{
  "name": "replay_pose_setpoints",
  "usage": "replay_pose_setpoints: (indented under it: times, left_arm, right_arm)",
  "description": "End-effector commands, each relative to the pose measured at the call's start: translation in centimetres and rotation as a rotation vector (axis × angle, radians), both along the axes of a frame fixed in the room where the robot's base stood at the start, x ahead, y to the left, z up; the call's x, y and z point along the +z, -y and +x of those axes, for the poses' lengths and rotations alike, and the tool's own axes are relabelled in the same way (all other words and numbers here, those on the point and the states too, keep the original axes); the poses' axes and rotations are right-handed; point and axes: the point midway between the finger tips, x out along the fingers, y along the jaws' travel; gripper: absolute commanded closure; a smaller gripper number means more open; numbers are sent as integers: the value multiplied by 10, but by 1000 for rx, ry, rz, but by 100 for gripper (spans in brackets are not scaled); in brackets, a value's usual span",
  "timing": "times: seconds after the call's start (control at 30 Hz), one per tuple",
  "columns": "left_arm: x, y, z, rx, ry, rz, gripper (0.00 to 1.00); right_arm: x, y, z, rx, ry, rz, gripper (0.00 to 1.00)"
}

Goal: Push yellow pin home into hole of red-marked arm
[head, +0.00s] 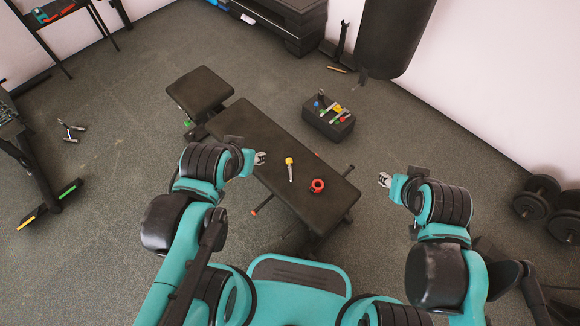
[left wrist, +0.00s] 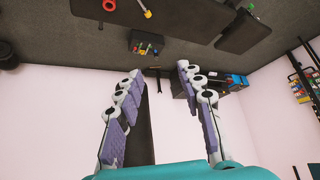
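The yellow pin (head: 290,168), with a yellow head and a pale shaft, lies on the black bench pad (head: 250,128). It also shows at the top of the left wrist view (left wrist: 147,13). A red ring-shaped collar (head: 317,185) lies to its right, also in the left wrist view (left wrist: 109,5). My left gripper (head: 260,158) is left of the pin, apart from it; its fingers are spread and empty in the left wrist view (left wrist: 160,72). My right gripper (head: 384,180) is empty, right of the bench, and looks open. I cannot clearly make out the red-marked arm or its hole.
A black tool box (head: 329,118) with several tools stands on the floor behind the bench. Arms with yellow and green marks (head: 48,207) show at the left. Dumbbells (head: 537,198) are at the right wall. The floor between bench and left equipment is mostly clear.

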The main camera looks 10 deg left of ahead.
Motion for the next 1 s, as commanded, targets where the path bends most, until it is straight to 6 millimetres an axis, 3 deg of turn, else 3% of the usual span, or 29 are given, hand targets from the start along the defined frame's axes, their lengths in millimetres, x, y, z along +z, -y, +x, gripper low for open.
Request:
replay_pose_setpoints:
  times: [0.03,0.07,0.27,0.43,0.57,0.77,1.0]
  left_arm:
    - [0,0,0,0,0,0,70]
    - [0,0,0,0,0,0,78]
    - [6,2,22,12,-33,-16,79]
    - [4,6,69,36,-102,-49,79]
    - [-9,10,109,58,-160,-73,79]
    - [-49,16,169,89,-249,-109,79]
    - [-130,24,229,129,-356,-146,79]
  right_arm:
    - [0,0,0,0,0,0,62]
    - [0,0,0,0,0,0,62]
    - [0,0,0,0,0,0,62]
    - [0,0,0,0,0,0,62]
    - [0,0,0,0,0,0,62]
    - [0,0,0,0,0,0,62]
    - [0,0,0,0,0,0,62]
